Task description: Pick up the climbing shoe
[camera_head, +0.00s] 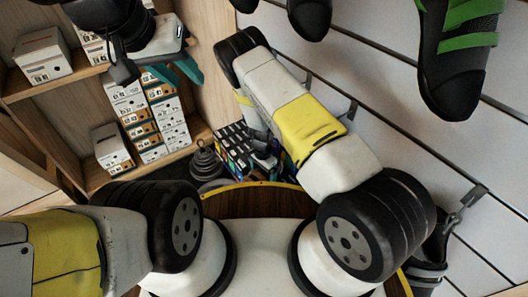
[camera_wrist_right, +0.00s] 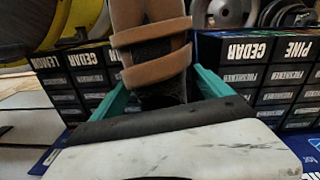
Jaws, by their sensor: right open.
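A climbing shoe (camera_wrist_right: 150,45) with brown straps and a dark lower part stands upright in the right wrist view. My right gripper (camera_wrist_right: 155,88) is open there, with one teal finger on each side of the shoe's lower part. I cannot tell whether the fingers touch it. In the head view my right arm hides this gripper and most of the area around it. My left gripper (camera_head: 185,78) is at the upper left of the head view, its two teal fingers apart and empty, in front of the shelf.
Stacked freshener boxes (camera_wrist_right: 285,75) flank the shoe. A wooden shelf (camera_head: 60,85) with white boxes (camera_head: 150,125) stands at left. A black and green shoe (camera_head: 455,65) hangs on the slatted wall. Dark stacked weights (camera_head: 206,163) stand near the shelf.

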